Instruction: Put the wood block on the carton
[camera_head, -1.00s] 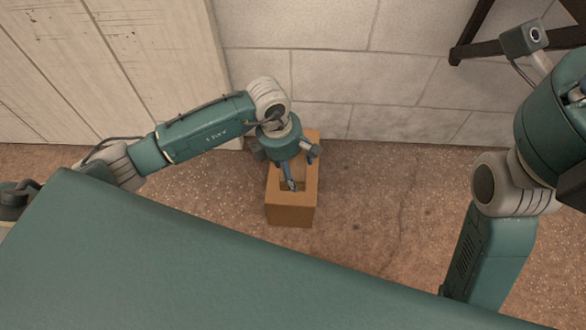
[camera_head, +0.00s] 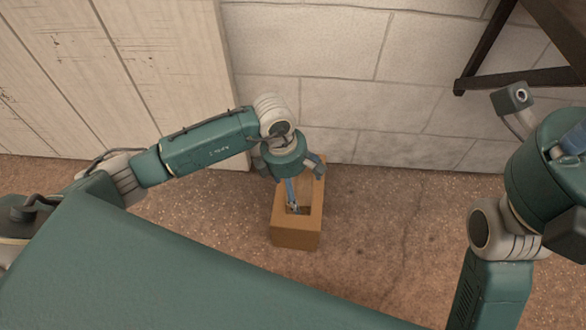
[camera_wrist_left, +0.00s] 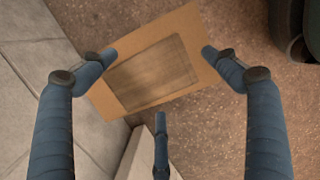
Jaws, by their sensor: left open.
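The carton is a brown box standing on the floor by the wall, with its front face (camera_head: 296,235) visible in the head view. The wood block (camera_wrist_left: 152,75) shows in the left wrist view as a flat brown grained rectangle, lying within the outline of the carton's top (camera_wrist_left: 180,22). My left gripper (camera_head: 293,207) points down over the carton. Its blue fingers (camera_wrist_left: 158,60) are spread open around the block's outline, and I see no finger clearly gripping it. Whether they touch it I cannot tell. My right gripper (camera_head: 572,141) shows only partly at the right edge.
A pale block wall (camera_head: 330,60) rises behind the carton, with wooden boards (camera_head: 120,70) at the left. A dark wooden frame (camera_head: 530,60) stands at the upper right. The speckled floor (camera_head: 390,220) right of the carton is clear.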

